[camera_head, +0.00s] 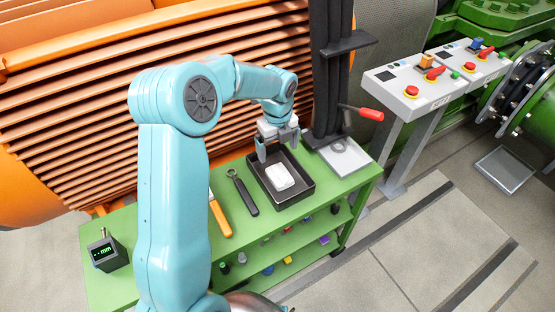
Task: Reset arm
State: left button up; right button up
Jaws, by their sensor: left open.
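My left arm comes in from the left, and its light blue links cover part of the green workbench (258,222). My left gripper (279,150) is open and points down over the black tray (298,196) on the bench. A white object (280,178) lies in the tray below the fingers. The gripper looks empty. Whether a finger touches the tray's back rim cannot be told. My right gripper is not in view.
A wrench (243,193) and an orange-handled tool (220,217) lie left of the tray. A small measuring device (107,252) stands at the bench's left end. A dark post (327,80) rises behind the tray. Control panels (425,88) stand right; floor there is open.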

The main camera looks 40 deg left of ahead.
pick_arm(q)
notch_tip(320, 180, up, 2)
jog(key=shift+r, duration=0.2)
jog(key=shift+f, duration=0.1)
dwell(0.5)
